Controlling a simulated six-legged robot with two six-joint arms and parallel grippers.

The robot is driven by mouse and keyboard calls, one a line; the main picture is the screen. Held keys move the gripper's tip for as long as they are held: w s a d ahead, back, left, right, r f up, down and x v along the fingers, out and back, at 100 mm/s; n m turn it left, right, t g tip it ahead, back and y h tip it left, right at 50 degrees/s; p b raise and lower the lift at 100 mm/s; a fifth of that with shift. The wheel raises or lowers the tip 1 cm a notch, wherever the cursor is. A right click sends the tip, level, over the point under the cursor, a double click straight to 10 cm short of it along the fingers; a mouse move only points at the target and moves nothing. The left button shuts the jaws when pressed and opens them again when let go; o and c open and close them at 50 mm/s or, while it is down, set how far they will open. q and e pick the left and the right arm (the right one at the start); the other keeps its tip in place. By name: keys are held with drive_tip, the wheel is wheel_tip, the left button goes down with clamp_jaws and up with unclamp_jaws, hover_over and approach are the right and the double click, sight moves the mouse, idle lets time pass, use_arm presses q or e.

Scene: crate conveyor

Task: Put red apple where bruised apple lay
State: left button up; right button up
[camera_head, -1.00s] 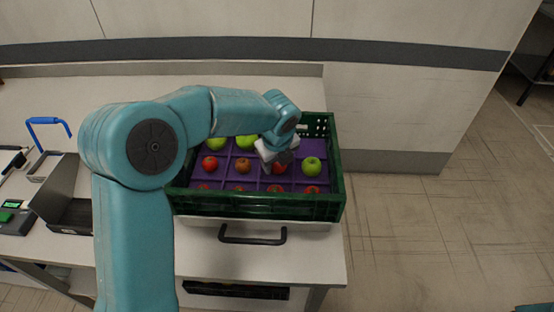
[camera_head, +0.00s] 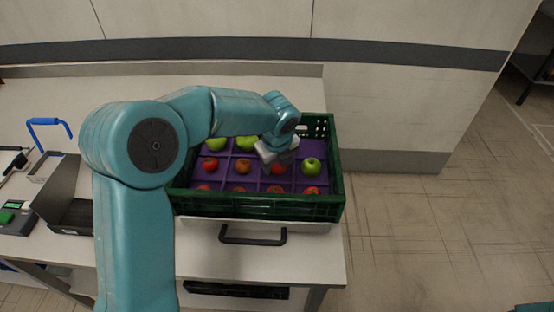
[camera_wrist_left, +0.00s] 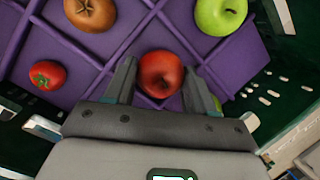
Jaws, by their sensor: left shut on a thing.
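My left gripper (camera_head: 278,160) is over the right part of the green crate (camera_head: 255,207). In the left wrist view, its fingers are closed around a red apple (camera_wrist_left: 160,73), one on each side. That apple also shows just below the gripper in the head view (camera_head: 278,169). I cannot tell whether it touches the purple divided insert (camera_wrist_left: 125,50). A brownish apple (camera_head: 243,166) lies in the compartment to its left; no clear bruise can be made out. A green apple (camera_head: 312,165) lies to its right. My right gripper is out of view.
The crate's walls rise around the insert. A grey bin (camera_head: 70,205) and a blue handle (camera_head: 48,121) are at the left.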

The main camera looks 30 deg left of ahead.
use_arm(q)
drive_tip(key=shift+w, duration=0.1)
drive_tip(key=o, duration=1.1)
drive_tip(key=shift+o, duration=0.2)
wheel_tip(320, 180, up, 7)
drive_tip(key=p, duration=0.6)
